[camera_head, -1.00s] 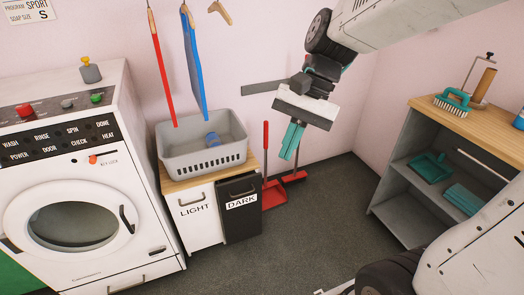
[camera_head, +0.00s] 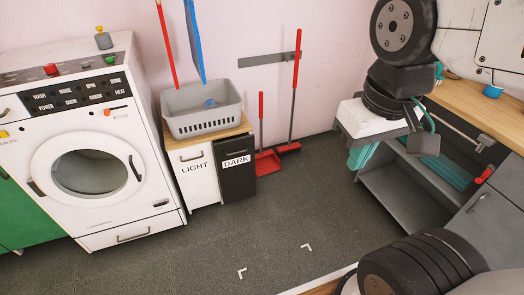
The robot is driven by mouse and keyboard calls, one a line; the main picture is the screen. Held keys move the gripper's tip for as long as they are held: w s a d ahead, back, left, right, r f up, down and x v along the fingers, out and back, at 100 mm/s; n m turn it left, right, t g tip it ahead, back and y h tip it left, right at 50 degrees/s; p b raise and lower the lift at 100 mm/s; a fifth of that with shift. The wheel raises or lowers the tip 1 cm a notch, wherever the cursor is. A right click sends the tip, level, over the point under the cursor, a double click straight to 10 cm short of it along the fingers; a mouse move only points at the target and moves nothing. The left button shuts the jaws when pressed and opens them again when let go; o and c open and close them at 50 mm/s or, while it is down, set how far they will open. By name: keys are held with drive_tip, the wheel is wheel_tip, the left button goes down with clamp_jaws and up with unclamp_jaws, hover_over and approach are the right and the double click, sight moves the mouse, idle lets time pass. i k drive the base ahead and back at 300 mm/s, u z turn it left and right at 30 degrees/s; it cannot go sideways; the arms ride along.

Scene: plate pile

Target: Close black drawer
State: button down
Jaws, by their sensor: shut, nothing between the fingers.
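The black drawer (camera_head: 236,181) has a white DARK label and a handle at its top. It is the right front of a low cabinet below a grey basket, beside the white LIGHT front (camera_head: 196,182). I cannot tell whether it stands slightly out or flush. My gripper (camera_head: 361,158), with teal fingers pointing down, is shut and empty. In the picture it is well to the right of the drawer, in front of the grey shelf unit, and touches neither drawer front. My arm hides part of that unit.
The grey basket (camera_head: 203,122) stands on the cabinet's wooden top. The white washing machine (camera_head: 88,150) is at left. A red dustpan (camera_head: 267,162) and a red-handled broom (camera_head: 291,146) are right of the drawer. The grey shelf unit (camera_head: 391,205) is at right. The middle floor is clear.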

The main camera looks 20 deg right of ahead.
sight(235, 159)
drive_tip(key=z, duration=0.4)
drive_tip(key=i, duration=1.1)
drive_tip(key=u, duration=0.5)
